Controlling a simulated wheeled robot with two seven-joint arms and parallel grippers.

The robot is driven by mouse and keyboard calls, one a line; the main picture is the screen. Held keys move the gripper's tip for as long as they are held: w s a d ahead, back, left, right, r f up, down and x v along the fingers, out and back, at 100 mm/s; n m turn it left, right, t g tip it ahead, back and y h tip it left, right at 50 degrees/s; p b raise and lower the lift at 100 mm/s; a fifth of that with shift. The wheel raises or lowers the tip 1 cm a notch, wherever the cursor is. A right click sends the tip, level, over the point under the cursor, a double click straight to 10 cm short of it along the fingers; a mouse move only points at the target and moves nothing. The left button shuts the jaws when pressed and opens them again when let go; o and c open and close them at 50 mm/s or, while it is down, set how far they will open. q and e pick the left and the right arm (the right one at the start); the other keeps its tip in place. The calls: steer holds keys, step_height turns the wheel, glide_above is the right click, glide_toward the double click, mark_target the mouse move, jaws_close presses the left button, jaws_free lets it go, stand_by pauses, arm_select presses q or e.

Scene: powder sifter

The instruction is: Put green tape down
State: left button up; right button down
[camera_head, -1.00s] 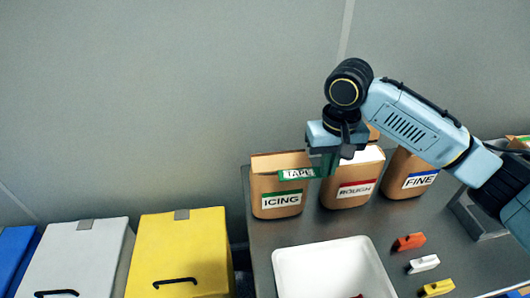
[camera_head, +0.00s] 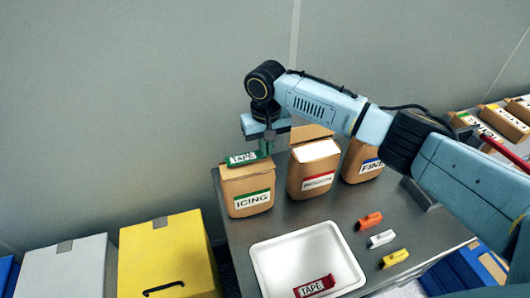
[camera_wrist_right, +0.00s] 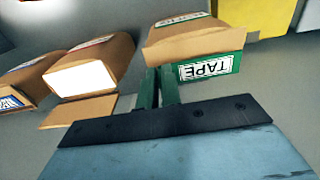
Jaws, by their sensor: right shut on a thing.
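The green tape (camera_head: 243,158) is a green block with a white TAPE label. My right gripper (camera_head: 267,148) is shut on its right end and holds it at the top of the ICING box (camera_head: 247,190). In the right wrist view the green tape (camera_wrist_right: 209,69) shows beside the upper edge of that box (camera_wrist_right: 190,38), with the gripper fingers (camera_wrist_right: 157,90) at its left end. I cannot tell whether the tape touches the box. My left gripper is not in view.
A brown box with a red label (camera_head: 313,172) and the FINE box (camera_head: 360,162) stand to the right. A white tray (camera_head: 262,262) holds a red tape (camera_head: 314,287). Orange (camera_head: 369,221), white (camera_head: 381,239) and yellow (camera_head: 394,258) small blocks lie on the grey table (camera_head: 345,205).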

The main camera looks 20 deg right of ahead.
steer(key=shift+f, duration=1.3)
steer(key=c, duration=1.6)
jaws_free()
steer(key=shift+f, duration=0.1)
step_height(320, 180, up, 12)
steer(key=shift+r+b, duration=0.2)
steer(key=shift+b, duration=0.15)
